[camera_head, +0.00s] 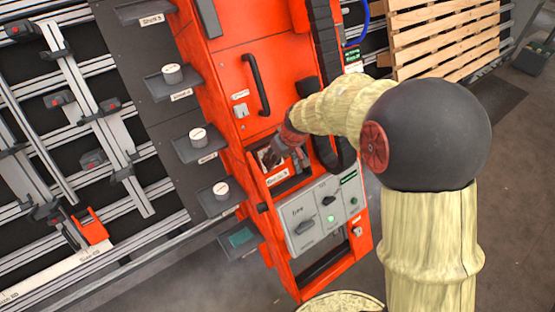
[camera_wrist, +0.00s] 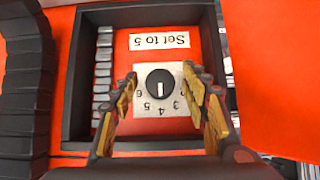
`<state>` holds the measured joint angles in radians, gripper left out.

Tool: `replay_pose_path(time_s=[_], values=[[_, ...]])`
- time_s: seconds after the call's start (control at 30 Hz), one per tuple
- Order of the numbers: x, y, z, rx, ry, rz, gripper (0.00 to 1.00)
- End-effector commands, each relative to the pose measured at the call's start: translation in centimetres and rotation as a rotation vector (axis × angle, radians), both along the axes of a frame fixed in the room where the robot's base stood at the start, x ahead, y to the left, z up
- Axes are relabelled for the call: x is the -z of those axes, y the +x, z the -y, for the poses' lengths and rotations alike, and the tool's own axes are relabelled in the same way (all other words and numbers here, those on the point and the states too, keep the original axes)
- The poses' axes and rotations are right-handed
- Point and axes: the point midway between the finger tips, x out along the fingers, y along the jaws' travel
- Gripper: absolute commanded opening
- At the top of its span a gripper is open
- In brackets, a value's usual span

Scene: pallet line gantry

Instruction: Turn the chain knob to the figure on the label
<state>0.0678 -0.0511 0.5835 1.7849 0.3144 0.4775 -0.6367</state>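The chain knob (camera_wrist: 160,84) is a round black knob with a white pointer line, on a white dial plate (camera_wrist: 145,73) with figures around its lower side. The pointer line runs downward in the wrist view, toward the 4. A white label (camera_wrist: 159,41) above it, upside down in this view, reads "Set to 5". My gripper (camera_wrist: 160,76) is open, one finger on each side of the knob, with gaps between. In the head view my gripper (camera_head: 290,139) reaches the recess (camera_head: 257,165) in the orange machine; the knob is hidden there.
The recess has dark walls (camera_wrist: 74,90) close around my fingers. A grey control panel (camera_head: 322,216) with knobs and a green light is below the recess. A black handle (camera_head: 256,84) sits above. Shelves with white-topped knobs (camera_head: 198,136) stand at left.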

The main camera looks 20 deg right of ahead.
Motion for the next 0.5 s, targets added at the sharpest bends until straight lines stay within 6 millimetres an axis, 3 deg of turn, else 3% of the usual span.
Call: replay_pose_path(time_s=[0.5], values=[[-0.02,-0.01,0.0,0.0,0.0,0.0,0.15]])
